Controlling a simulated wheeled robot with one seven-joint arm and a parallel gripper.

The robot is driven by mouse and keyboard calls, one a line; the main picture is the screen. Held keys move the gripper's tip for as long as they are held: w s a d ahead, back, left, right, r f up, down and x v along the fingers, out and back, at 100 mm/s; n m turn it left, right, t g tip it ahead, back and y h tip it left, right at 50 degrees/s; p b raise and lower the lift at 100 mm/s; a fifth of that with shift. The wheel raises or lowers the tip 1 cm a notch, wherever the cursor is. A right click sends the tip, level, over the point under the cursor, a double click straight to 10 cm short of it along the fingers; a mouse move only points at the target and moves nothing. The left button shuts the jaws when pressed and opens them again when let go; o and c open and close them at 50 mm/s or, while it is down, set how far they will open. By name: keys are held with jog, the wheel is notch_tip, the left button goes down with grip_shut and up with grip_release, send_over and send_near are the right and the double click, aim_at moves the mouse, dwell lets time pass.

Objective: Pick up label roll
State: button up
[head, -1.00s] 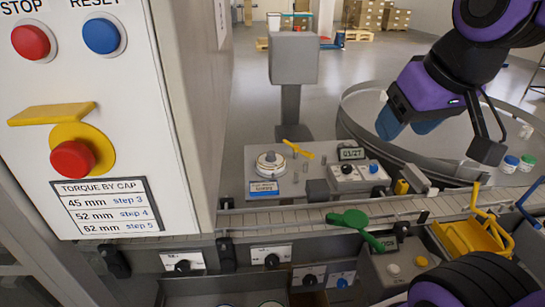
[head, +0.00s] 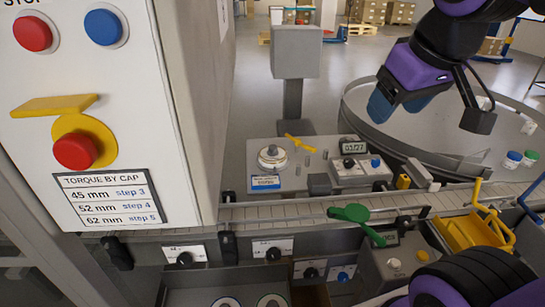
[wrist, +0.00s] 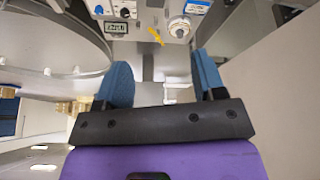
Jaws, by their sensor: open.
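My gripper (head: 397,105) hangs at the upper right in the head view, its two blue fingers pointing down. In the wrist view my gripper (wrist: 163,82) has its fingers wide apart with nothing between them. Two round pale rims, possibly label rolls, are cut off at the bottom of the head view, one at left (head: 226,302) and one at right (head: 271,300), in a bin below the conveyor. A white round piece (head: 271,157) sits on the grey station; I cannot tell whether it is a roll. My gripper is well apart from all of these.
A grey cabinet (head: 185,100) with buttons fills the left. A round table (head: 365,110) holds small jars (head: 513,157) at right.

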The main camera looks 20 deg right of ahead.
jog(key=w+a+n+g, duration=0.1)
jog(key=w+n, duration=0.5)
jog(key=w, duration=0.6)
jog(key=n+g, duration=0.4)
jog(key=n, duration=1.1)
send_over(273, 146)
notch_tip(273, 146, down, 22)
jog(key=shift+a+f, duration=0.1)
jog(key=shift+f, duration=5.35)
jog(key=c, duration=1.2)
jog(key=shift+o, duration=0.2)
jog(key=shift+r, duration=0.1)
